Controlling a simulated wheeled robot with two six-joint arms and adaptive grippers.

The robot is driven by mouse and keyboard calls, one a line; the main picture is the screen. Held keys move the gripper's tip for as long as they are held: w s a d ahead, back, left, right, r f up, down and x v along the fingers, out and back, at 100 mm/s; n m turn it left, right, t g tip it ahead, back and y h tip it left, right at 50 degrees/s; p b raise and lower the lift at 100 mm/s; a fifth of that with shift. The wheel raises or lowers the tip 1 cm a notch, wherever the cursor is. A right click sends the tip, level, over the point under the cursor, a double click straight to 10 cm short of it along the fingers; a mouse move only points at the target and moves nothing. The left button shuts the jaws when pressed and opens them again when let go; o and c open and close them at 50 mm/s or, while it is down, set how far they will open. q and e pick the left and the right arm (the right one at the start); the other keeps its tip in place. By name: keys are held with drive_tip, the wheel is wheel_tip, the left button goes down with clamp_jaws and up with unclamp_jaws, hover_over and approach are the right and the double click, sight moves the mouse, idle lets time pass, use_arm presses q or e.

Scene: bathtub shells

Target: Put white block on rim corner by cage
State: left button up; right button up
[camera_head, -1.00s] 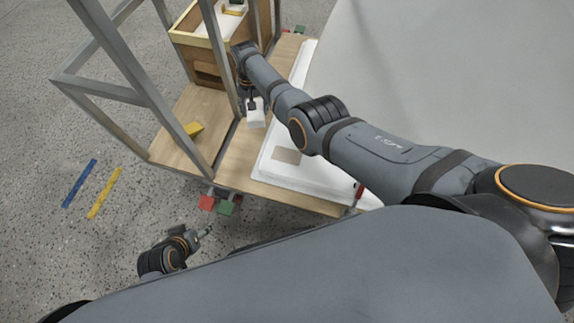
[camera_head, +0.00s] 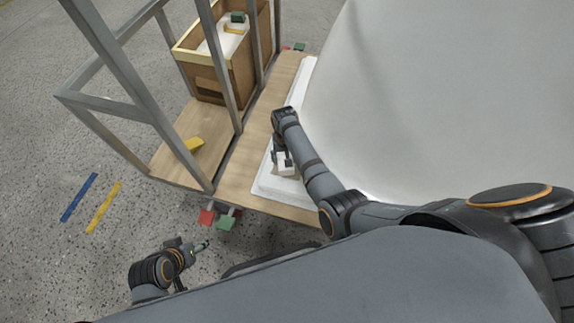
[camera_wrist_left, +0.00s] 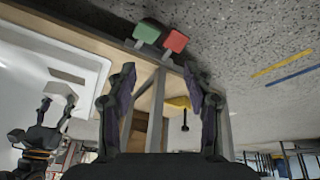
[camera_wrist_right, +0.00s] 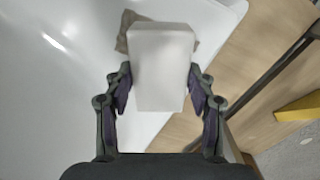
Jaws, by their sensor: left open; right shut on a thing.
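My right gripper (camera_head: 283,156) is shut on the white block (camera_head: 287,169) and holds it over the white tub rim (camera_head: 262,187) at its near corner, beside the cage. In the right wrist view the block (camera_wrist_right: 163,68) sits between both fingers, and a grey-brown patch (camera_wrist_right: 124,38) on the rim is partly hidden behind it. I cannot tell whether the block touches the rim. The grey metal cage (camera_head: 145,88) stands to the left. My left gripper (camera_head: 199,246) is open and empty, low in front of the wooden platform; its fingers (camera_wrist_left: 162,85) are spread in the left wrist view.
The wooden platform (camera_head: 240,185) lies under cage and tub. A wooden box (camera_head: 218,75) stands inside the cage, with a yellow piece (camera_head: 194,144) nearer. Red (camera_head: 206,217) and green (camera_head: 226,223) blocks are at the platform's front edge. The floor at left is mostly clear.

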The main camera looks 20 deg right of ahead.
drive_tip(key=shift+s+d+f, duration=0.15)
drive_tip(key=shift+s+f, duration=0.1)
drive_tip(key=shift+f, duration=0.1)
wheel_tip(320, 180, down, 3)
drive_tip(key=shift+s+d+f+b, duration=0.1)
drive_tip(key=shift+f+b, duration=0.1)
drive_tip(key=shift+b, duration=0.85)
use_arm(q)
drive_tip(key=w+t, duration=0.1)
drive_tip(key=w+r+t, duration=0.1)
drive_tip(key=w, duration=0.1)
drive_tip(key=w+t, duration=0.1)
drive_tip(key=w, duration=0.1)
drive_tip(key=shift+r, duration=0.35)
use_arm(e)
drive_tip(key=o, duration=0.8)
drive_tip(key=shift+c, duration=0.2)
use_arm(q)
drive_tip(key=shift+w+r, duration=0.2)
drive_tip(key=shift+w, duration=0.1)
